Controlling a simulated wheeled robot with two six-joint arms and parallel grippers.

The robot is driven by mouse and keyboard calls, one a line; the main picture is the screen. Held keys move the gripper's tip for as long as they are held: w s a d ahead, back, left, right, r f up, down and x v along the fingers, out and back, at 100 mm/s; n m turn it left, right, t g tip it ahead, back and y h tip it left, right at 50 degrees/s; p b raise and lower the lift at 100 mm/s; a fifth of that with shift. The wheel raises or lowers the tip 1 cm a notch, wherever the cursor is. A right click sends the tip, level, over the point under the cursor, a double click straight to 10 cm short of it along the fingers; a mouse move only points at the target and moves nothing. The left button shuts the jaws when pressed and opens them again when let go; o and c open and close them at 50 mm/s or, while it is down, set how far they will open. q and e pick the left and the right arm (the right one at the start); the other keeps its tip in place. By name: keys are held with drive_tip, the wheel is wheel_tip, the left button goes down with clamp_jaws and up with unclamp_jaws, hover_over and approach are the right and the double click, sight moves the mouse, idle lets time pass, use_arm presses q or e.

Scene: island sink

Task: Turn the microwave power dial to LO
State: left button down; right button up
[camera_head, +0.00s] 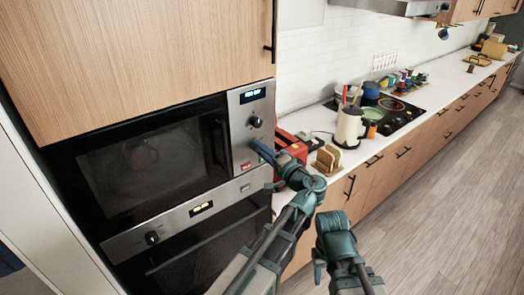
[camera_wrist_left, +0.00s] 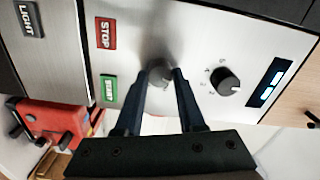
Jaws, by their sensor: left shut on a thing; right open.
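The microwave (camera_head: 150,160) is built into the cabinet at left, with a silver control panel on its right side. Its upper black dial (camera_head: 255,121) sits below the blue display (camera_head: 252,95); this dial also shows, free, in the left wrist view (camera_wrist_left: 226,81). My left gripper (camera_head: 257,147) is at the panel below that dial. In the left wrist view my left fingers (camera_wrist_left: 164,76) are shut on a second, grey dial (camera_wrist_left: 160,72), mostly hidden between them. No LO marking is readable. My right gripper (camera_head: 318,266) is open and empty, low in front of the drawers.
Red STOP (camera_wrist_left: 105,33) and green START (camera_wrist_left: 109,88) buttons lie close to my left fingers. A red toaster-like appliance (camera_wrist_left: 55,122), a bread holder (camera_head: 327,159) and a kettle (camera_head: 350,126) stand on the counter. An oven (camera_head: 205,255) is below. The floor at right is clear.

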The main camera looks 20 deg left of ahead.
use_arm(q)
drive_tip(key=shift+s+n, duration=0.1)
drive_tip(key=shift+n, duration=1.4)
drive_tip(key=c, duration=0.5)
unclamp_jaws()
